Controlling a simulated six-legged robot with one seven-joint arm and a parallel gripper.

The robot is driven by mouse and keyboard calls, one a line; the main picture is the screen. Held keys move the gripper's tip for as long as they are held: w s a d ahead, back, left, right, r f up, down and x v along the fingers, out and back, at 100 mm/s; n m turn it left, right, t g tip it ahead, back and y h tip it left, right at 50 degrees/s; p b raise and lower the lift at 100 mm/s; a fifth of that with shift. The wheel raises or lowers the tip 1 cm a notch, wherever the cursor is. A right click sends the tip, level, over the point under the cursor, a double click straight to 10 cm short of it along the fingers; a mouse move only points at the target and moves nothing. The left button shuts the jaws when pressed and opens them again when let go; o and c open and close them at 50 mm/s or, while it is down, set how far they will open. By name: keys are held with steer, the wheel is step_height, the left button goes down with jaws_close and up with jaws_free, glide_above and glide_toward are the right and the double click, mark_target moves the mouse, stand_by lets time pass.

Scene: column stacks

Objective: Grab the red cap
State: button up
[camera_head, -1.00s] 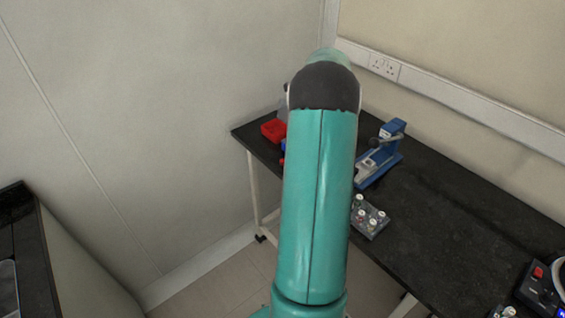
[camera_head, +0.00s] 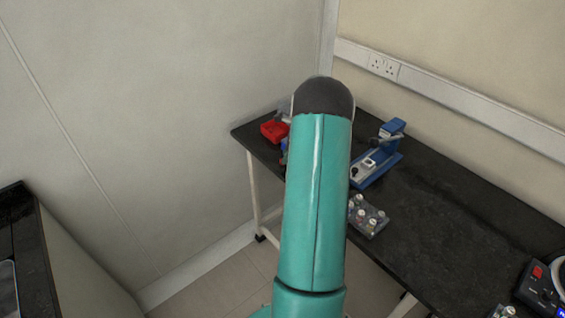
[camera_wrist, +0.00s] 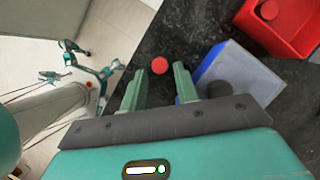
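The red cap (camera_wrist: 160,66) is a small round red disc on the dark tabletop in the wrist view, near the table edge. My gripper (camera_wrist: 157,80) is open, with its two green fingers apart. In the wrist picture the cap lies just beyond the fingertips and between their lines; nothing is between the fingers. How high the gripper is above the cap I cannot tell. In the head view my arm hides the gripper and the cap.
A blue and white box (camera_wrist: 235,75) stands close to the right finger. A red tray (camera_head: 275,130) sits behind it near the table corner. A blue device (camera_head: 378,165) and a rack of capped vials (camera_head: 367,217) stand on the black table (camera_head: 440,215). Its right middle is clear.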

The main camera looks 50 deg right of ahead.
steer(key=shift+x, duration=0.9)
jaws_close()
